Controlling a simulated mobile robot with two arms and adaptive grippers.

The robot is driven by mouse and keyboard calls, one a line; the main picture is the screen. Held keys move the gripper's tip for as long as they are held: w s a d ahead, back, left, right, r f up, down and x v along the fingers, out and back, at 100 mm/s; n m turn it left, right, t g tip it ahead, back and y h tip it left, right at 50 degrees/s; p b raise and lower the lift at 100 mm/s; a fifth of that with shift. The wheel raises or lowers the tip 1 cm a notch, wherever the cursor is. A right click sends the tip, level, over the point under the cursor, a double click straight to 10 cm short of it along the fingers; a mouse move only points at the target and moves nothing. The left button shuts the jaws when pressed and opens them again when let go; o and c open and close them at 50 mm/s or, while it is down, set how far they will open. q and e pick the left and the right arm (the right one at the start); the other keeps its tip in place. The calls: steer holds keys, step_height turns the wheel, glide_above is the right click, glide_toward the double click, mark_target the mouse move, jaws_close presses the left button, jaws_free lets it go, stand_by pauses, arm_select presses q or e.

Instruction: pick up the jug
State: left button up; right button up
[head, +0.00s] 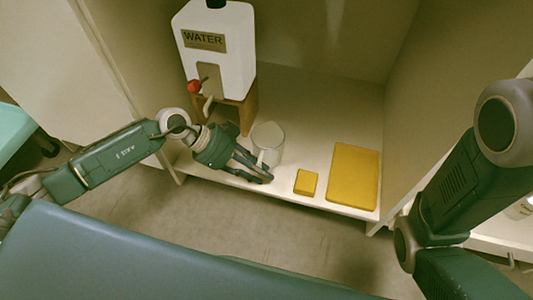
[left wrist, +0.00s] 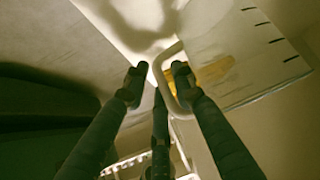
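The jug (head: 268,137) is a pale, translucent cylinder standing on the cabinet's lower shelf, right of the water dispenser. In the left wrist view the jug (left wrist: 235,45) fills the upper right, with dark marks on its wall. Its light handle (left wrist: 164,66) reaches into the space between my fingers, close to the right one. My left gripper (head: 263,170) is in front of the jug, fingers toward its handle side. In the left wrist view the left gripper (left wrist: 157,80) has its fingertips apart, not closed on the handle. My right gripper is out of view; only its arm shows.
A white water dispenser (head: 232,70) with a red tap stands on a wooden stand (head: 246,108) behind my left gripper. A small yellow block (head: 306,182) and a larger yellow board (head: 353,175) lie right of the jug. Cabinet walls bound the shelf (head: 310,110).

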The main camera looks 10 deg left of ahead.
arm_select(q)
jaws_close()
steer(key=shift+r, duration=0.1)
